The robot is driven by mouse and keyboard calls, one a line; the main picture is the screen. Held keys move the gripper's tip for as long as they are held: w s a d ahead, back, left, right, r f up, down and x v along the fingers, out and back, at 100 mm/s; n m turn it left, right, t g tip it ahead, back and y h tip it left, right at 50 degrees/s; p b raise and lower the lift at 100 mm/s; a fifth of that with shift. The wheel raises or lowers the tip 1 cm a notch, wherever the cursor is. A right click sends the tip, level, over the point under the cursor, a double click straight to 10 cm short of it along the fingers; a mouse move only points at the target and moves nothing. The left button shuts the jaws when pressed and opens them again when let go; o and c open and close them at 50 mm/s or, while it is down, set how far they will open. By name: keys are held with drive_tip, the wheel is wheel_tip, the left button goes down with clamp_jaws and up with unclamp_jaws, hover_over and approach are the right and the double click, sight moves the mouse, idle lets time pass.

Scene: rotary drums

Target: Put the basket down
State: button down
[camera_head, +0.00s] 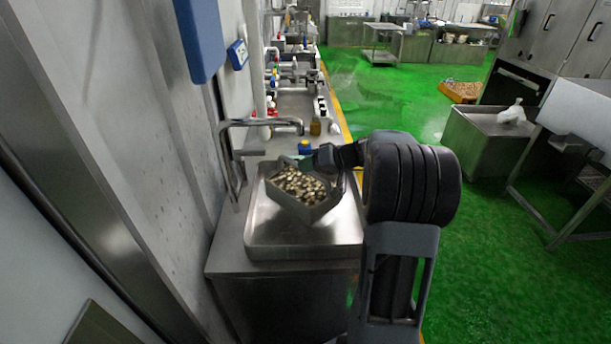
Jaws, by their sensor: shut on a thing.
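A grey rectangular basket (306,211) filled with small brown and pale pieces is over the shallow steel sink tray (300,253) on the counter. The basket is tilted, with its lower side toward the front. I cannot tell whether its underside touches the tray. My gripper (318,160) is at the basket's back right rim and is shut on it. The fingertips are small and partly hidden by the wrist.
A steel tap (231,150) rises at the tray's left and reaches over its back edge. Bottles, one amber (315,127) and one blue-capped (304,146), stand behind the tray. A wall is close on the left. Green floor (500,270) is open on the right.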

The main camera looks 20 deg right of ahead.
sight(306, 191)
drive_tip(key=w+f, duration=0.1)
drive_tip(key=f, duration=0.1)
drive_tip(key=w+f, duration=0.1)
drive_tip(key=shift+w+d+f+p, duration=0.15)
drive_tip(key=shift+w+d+p, duration=0.15)
drive_tip(key=shift+w+p, duration=0.1)
drive_tip(key=f, duration=0.3)
drive_tip(key=shift+w, duration=0.2)
drive_tip(key=shift+f, duration=0.5)
drive_tip(key=c, duration=1.1)
unclamp_jaws()
drive_tip(key=shift+o, duration=0.2)
drive_tip(key=shift+r, duration=0.2)
